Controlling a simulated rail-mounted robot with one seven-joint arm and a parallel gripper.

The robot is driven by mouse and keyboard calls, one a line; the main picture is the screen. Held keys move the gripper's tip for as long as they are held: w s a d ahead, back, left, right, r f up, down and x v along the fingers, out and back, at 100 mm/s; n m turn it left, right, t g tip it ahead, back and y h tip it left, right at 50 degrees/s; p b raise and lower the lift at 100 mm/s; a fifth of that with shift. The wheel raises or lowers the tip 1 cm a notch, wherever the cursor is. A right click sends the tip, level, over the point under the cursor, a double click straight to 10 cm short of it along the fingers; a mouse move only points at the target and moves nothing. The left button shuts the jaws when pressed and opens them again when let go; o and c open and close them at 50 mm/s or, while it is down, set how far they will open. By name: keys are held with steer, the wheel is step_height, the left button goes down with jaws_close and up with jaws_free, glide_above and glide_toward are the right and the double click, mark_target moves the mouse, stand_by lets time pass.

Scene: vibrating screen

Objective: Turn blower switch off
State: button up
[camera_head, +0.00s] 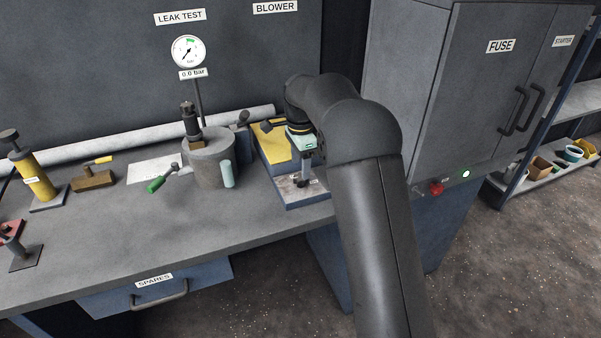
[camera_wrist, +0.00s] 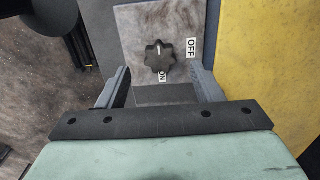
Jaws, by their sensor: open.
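The blower switch is a black lobed knob (camera_wrist: 158,57) on a grey plate (camera_wrist: 132,25) in the wrist view. An OFF label (camera_wrist: 191,48) is to its right and an ON label (camera_wrist: 163,78) is just below it. A small pale mark shows on the knob's upper part; I cannot tell for sure which label it stands for. My gripper (camera_wrist: 160,70) is open, with one finger on each side of the knob and no visible contact. In the head view my gripper (camera_head: 304,160) points down over the switch plate (camera_head: 308,199); my arm partly hides this area.
A yellow-topped blower box (camera_head: 270,146) stands beside the plate. A grey cylinder (camera_head: 209,165) with green-handled parts and a gauge (camera_head: 188,51) is to its left. A fuse cabinet (camera_head: 470,90) rises at the right. The bench front (camera_head: 130,235) is mostly clear.

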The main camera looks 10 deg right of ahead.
mark_target(300, 181)
steer(key=shift+f, duration=2)
steer(key=c, duration=0.9)
steer(key=shift+c, duration=0.2)
